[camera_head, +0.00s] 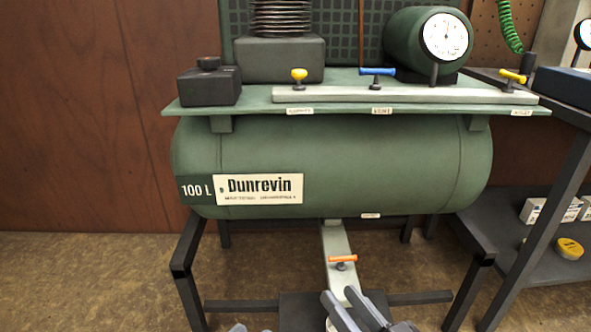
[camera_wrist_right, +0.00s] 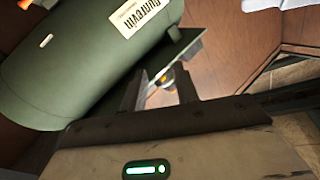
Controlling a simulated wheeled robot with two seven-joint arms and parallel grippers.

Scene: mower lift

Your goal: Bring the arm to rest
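My right gripper (camera_head: 339,293) is at the bottom of the head view, below the tank and near the orange-handled drain valve (camera_head: 342,259). Its two grey fingers stand apart. In the right wrist view the fingers (camera_wrist_right: 162,69) are also spread, with no object clearly held between them. A small orange-yellow part shows beyond the gap, but I cannot tell whether it is a valve handle. The green Dunrevin tank (camera_head: 340,165) also shows in the wrist view (camera_wrist_right: 85,75).
A grey pipe (camera_head: 420,95) with yellow (camera_head: 299,75) and blue (camera_head: 377,71) valve handles runs along the tank's top plate. A round gauge (camera_head: 446,37) sits above. Dark stand legs (camera_head: 188,270) flank the floor space. A shelf (camera_head: 540,262) stands at right.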

